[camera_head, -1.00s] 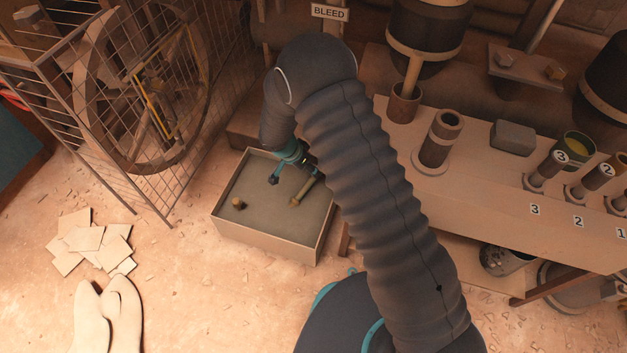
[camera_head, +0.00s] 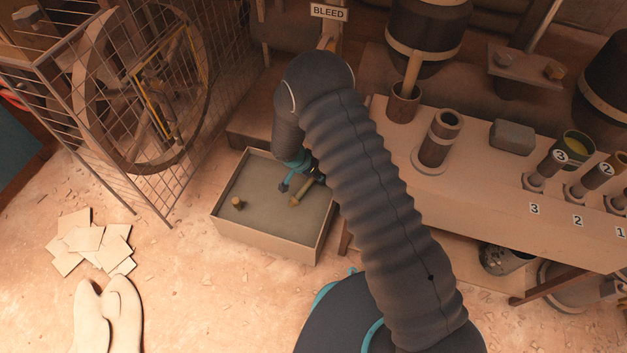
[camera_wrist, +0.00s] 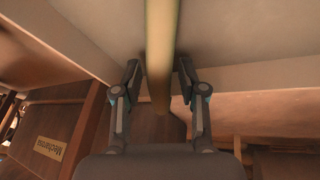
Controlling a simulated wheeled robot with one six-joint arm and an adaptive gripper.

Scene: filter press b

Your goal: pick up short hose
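The short hose (camera_head: 305,193) looks like a thin tan rod in the open box (camera_head: 262,243), near the box's right side. In the wrist view the hose (camera_wrist: 161,40) runs lengthwise between my two fingers. My gripper (camera_wrist: 160,75) is open, with one finger on each side of the hose and a narrow gap beside it. In the head view my gripper (camera_head: 291,185) is at the hose, inside the box's outline. My arm hides the hose's far right end. I cannot tell how high the fingertips are above the hose.
A small brown plug (camera_head: 237,203) stands in the left part of the box. A wire cage (camera_head: 120,110) with a wheel is at the left. A bench (camera_head: 480,200) with posts is at the right. Loose square sheets (camera_head: 90,240) lie on the floor.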

